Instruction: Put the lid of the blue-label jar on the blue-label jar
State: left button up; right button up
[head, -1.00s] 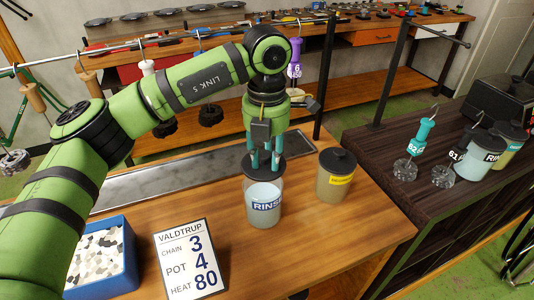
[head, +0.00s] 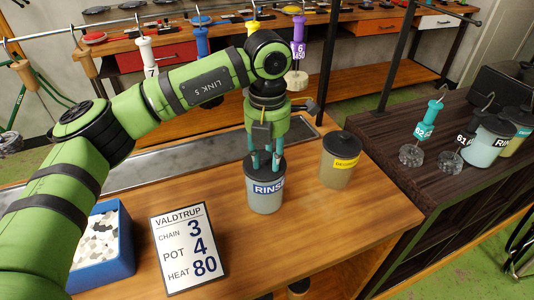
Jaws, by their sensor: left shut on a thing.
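The blue-label jar (head: 265,200), marked RINSE, stands upright on the wooden bench with pale liquid inside. Its dark lid (head: 258,166) is at the jar's mouth, looking level and seated on the rim, though the fingers hide part of it. My left gripper (head: 264,163) points straight down over the jar, its teal fingers shut on the lid. My right gripper is not in view.
A yellow-label jar (head: 338,168) with a dark lid stands close to the right. A white sign card (head: 188,248) and a blue bin (head: 122,245) are at the front left.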

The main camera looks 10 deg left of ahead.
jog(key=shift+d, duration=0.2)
pick_arm(q)
jog(key=o, duration=1.1)
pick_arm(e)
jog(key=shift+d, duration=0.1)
